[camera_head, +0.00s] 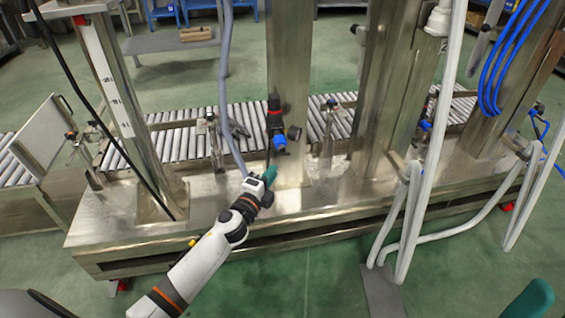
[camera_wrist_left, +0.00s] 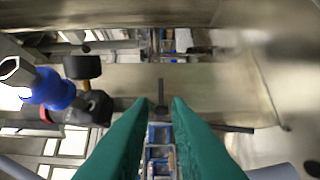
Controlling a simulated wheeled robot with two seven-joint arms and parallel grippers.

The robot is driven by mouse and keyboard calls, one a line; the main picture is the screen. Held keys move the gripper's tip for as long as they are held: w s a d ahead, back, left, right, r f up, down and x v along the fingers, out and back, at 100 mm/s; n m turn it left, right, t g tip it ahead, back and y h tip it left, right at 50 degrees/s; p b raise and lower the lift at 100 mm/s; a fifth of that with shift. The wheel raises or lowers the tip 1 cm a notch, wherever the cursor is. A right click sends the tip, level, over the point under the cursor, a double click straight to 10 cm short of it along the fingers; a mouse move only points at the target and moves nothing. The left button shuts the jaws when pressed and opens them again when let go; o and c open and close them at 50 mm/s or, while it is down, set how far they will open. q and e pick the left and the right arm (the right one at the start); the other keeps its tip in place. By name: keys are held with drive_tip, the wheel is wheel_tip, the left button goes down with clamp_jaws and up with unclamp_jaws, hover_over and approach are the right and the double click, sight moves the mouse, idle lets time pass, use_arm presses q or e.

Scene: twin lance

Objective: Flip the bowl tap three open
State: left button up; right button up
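In the head view a black and blue valve fitting (camera_head: 279,143) with a red band above it is mounted on the middle steel post. The wrist view shows a blue fitting (camera_wrist_left: 52,90) and a black body to the left of the fingers. I cannot tell which part is bowl tap three. My left gripper (camera_head: 268,174) is just below the fitting, close to the post. In the wrist view the two green fingers (camera_wrist_left: 155,103) stand apart, with a thin dark bar (camera_wrist_left: 161,93) showing between the tips; contact is unclear. A teal tip (camera_head: 532,299) at lower right may be my right gripper.
The steel bench (camera_head: 335,197) carries several posts. A roller conveyor (camera_head: 180,140) runs behind it. A grey hose (camera_head: 226,90) hangs beside my left gripper. White pipes (camera_head: 408,215) stand to the right.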

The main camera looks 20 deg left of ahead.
sight(285, 155)
use_arm(q)
drive_tip(key=w+b, duration=0.1)
drive_tip(key=w, duration=0.7)
drive_tip(key=shift+d+b, duration=0.15)
drive_tip(key=shift+b, duration=0.2)
clamp_jaws()
